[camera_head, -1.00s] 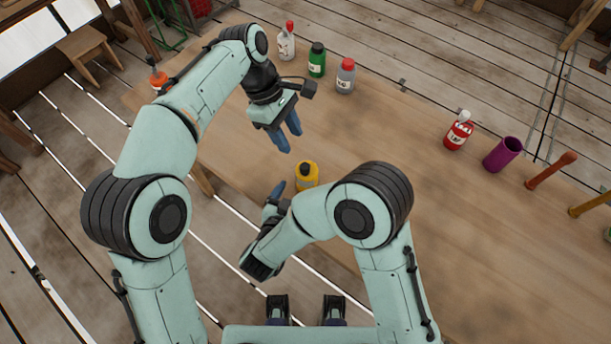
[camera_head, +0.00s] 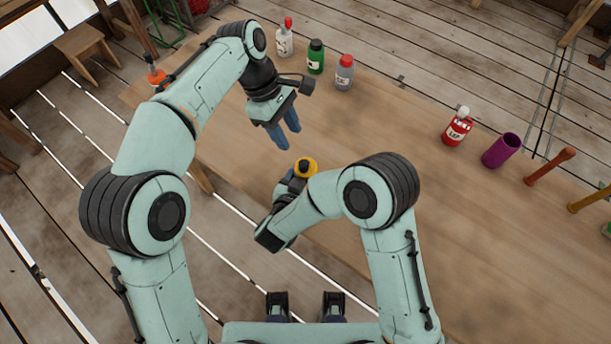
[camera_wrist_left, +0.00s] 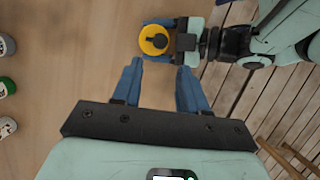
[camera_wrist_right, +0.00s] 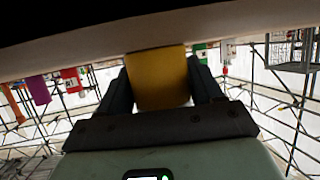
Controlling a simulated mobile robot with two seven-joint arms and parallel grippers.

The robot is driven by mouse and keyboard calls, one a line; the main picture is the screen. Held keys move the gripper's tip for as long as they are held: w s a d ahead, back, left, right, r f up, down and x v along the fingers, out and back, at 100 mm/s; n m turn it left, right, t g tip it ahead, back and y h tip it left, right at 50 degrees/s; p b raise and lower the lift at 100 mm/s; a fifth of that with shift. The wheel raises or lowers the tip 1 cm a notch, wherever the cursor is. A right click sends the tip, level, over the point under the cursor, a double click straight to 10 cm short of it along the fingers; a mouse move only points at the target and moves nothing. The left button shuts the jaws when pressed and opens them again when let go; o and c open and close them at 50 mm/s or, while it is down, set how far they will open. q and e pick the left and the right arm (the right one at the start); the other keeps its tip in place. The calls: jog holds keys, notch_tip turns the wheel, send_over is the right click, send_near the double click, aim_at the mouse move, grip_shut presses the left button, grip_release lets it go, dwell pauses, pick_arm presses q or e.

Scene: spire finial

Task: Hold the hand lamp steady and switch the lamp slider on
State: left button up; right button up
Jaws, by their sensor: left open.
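A yellow cylinder with a black piece on top, which looks like the hand lamp (camera_head: 306,168), stands upright on the table. It also shows from above in the left wrist view (camera_wrist_left: 154,40). My right gripper (camera_wrist_right: 158,80) has its fingers on both sides of the lamp's yellow body (camera_wrist_right: 158,78), which fills the gap; whether they press on it is unclear. My left gripper (camera_head: 285,142) is open and empty, pointing down above the table, behind the lamp in the head view; its fingers show apart in the left wrist view (camera_wrist_left: 160,75). The slider cannot be made out clearly.
White (camera_head: 285,42), green (camera_head: 315,58) and grey (camera_head: 344,72) bottles stand at the table's far edge. A red bottle (camera_head: 457,131), a purple cup (camera_head: 501,151) and an orange-brown rod (camera_head: 550,167) are to the right. The tabletop (camera_head: 400,130) between is clear.

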pick_arm(q)
jog(key=c, duration=0.4)
jog(key=shift+s+a+f, duration=0.15)
jog(key=shift+f, duration=0.2)
grip_shut()
jog(key=s+a+f+n+t+h, duration=0.3)
jog(key=a+f+n+h, duration=0.1)
jog(key=a+h, duration=0.3)
jog(key=s+a+f+n+t+h, duration=0.3)
jog(key=a+f+n+h, duration=0.1)
jog(key=a+f+h, duration=0.2)
jog(key=shift+a+f+n+h, duration=0.3)
jog(key=shift+a+h, duration=0.1)
jog(key=shift+a, duration=0.1)
jog(key=shift+s, duration=0.1)
